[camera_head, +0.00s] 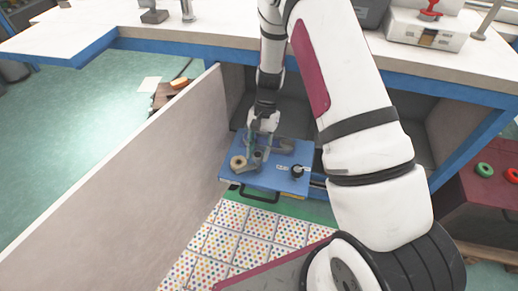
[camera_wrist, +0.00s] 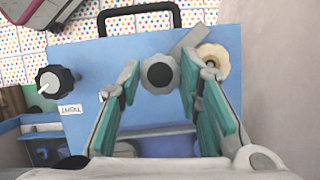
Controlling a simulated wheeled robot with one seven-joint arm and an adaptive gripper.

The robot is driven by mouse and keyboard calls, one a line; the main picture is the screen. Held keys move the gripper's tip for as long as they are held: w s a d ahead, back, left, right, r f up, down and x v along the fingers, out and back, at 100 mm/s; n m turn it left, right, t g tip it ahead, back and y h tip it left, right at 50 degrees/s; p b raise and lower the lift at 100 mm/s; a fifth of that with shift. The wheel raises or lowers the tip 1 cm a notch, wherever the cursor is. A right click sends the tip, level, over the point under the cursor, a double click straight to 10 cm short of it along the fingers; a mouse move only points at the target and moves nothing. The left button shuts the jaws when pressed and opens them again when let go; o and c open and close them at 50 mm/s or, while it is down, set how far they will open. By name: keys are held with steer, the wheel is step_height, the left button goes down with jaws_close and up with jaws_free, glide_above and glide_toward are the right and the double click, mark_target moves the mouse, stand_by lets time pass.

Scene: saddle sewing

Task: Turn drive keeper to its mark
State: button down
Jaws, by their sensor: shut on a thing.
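A blue panel (camera_head: 275,178) sits low in the opening under the bench, and its surface also fills the wrist view (camera_wrist: 100,60). My gripper (camera_head: 258,150) points down at it. In the wrist view, a dark grey scalloped knob (camera_wrist: 160,73) lies between the teal-padded fingertips of my gripper (camera_wrist: 159,72), which is shut on it. A black knob (camera_wrist: 54,81) with a white pointer line stands at the left beside a label reading TIGHT (camera_wrist: 70,109). No label names the drive keeper, and I see no clear mark by the grey knob.
A beige ring-shaped part (camera_wrist: 213,60) and a flat grey bar (camera_wrist: 190,40) are close to the right finger. A black handle (camera_head: 260,193) is on the panel's front edge. A tall pale wall (camera_head: 130,170) stands left of the panel. Dotted tiles (camera_head: 240,235) lie in front.

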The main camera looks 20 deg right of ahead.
steer(key=n+h, duration=0.1)
steer(key=n, duration=0.1)
steer(key=n+g+p, duration=0.1)
steer(key=n, duration=0.2)
steer(key=shift+w+a+n+h, duration=0.1)
steer(key=shift+a+n+h, duration=0.05)
steer(key=shift+n+h, duration=0.2)
steer(key=shift+a+n+h+p, duration=0.15)
steer(key=shift+n+h, duration=0.35)
steer(key=shift+n, duration=0.6)
steer(key=shift+d+n+h+p, duration=0.15)
steer(key=shift+n+h, duration=0.3)
steer(key=shift+n, duration=0.6)
steer(key=c, duration=1.2)
jaws_free()
steer(key=shift+a, duration=0.1)
steer(key=shift+o, duration=0.4)
steer(key=v, duration=1.2)
